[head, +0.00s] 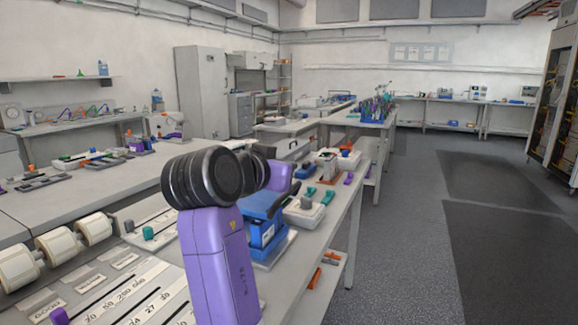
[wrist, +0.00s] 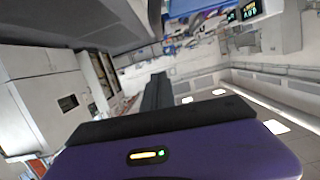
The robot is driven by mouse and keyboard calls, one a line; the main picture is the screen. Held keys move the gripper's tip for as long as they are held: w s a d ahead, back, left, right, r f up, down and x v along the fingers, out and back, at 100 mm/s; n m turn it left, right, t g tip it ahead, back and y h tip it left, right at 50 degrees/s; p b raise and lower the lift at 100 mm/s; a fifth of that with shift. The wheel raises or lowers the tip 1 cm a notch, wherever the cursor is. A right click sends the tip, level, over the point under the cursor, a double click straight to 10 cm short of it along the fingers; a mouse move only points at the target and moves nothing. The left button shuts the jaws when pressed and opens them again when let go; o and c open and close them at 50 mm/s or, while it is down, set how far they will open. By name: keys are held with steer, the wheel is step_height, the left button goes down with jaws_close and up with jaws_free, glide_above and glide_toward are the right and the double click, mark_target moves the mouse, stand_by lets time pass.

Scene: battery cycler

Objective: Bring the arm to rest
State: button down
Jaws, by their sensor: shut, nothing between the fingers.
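My gripper (wrist: 158,82) shows in the wrist view as dark fingers standing close together beyond its purple body. The fingers are shut with nothing between them. In the head view my purple arm link (head: 222,265) rises at the bottom centre to a ribbed black joint (head: 203,178). The arm is folded up in front of the bench, and I cannot make out the fingertips in that view. The wrist view is steeply tilted and looks across the room to the wall and ceiling lights.
A long bench (head: 325,222) holds a blue device (head: 262,233), a white tray (head: 303,212) and small teal and purple parts close behind my arm. White rolls (head: 58,245) sit at the left. Grey floor (head: 410,225) lies open at the right, before a tall rack (head: 553,100).

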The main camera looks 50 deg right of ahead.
steer(key=shift+v, duration=2.25)
